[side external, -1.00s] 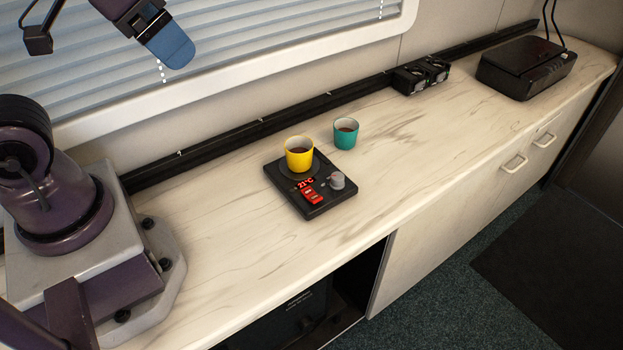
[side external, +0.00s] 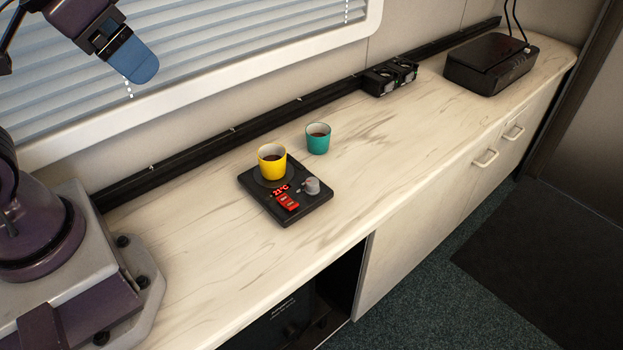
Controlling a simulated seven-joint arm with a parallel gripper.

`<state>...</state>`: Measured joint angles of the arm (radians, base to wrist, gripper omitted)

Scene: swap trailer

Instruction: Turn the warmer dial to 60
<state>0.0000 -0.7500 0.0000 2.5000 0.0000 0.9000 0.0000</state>
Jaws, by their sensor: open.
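The black warmer (side external: 310,214) lies flat on the counter near the middle of the side view. Its grey dial (side external: 311,186) is at its right side. A red display on it reads about 21°C, with a red switch (side external: 287,201) below. A yellow cup (side external: 271,162) of dark liquid stands upright on the warmer's round plate. My gripper (side external: 134,76), with blue fingertips, is high at the upper left in front of the window blinds. It is open, apart from the warmer, with nothing visible in it. The dial's markings are too small to read.
A teal cup (side external: 317,139) stands just behind the warmer. A black rail (side external: 240,130) runs along the wall. A black double unit (side external: 390,77) and a black box (side external: 491,64) with cables sit farther right. The counter (side external: 400,140) right of the warmer is clear.

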